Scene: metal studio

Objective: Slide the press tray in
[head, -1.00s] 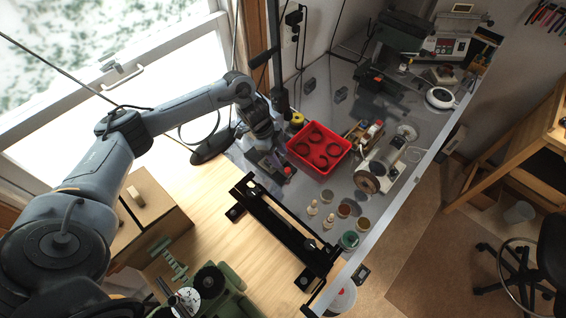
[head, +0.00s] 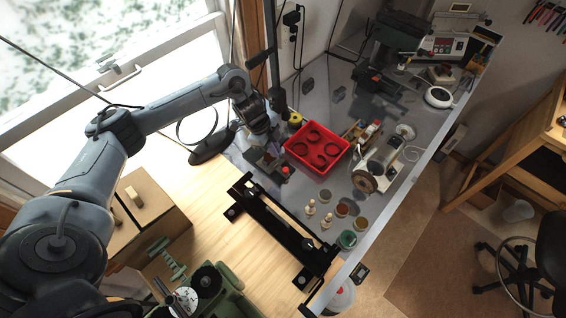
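A small dark device with a red knob (head: 285,170) sits on the grey bench top, left of the red bin; I cannot tell for sure whether it is the press or its tray. My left gripper (head: 270,146) points down just above and behind this device. Its fingers are small and dark against the device, so I cannot tell whether they are open or touching it. My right gripper is not in view.
A red bin (head: 296,154) with dark rings stands right of the device. A black rail frame (head: 268,225) lies in front. Several small jars and a grinder-like machine (head: 377,170) are to the right. A lamp base (head: 212,147) stands at left.

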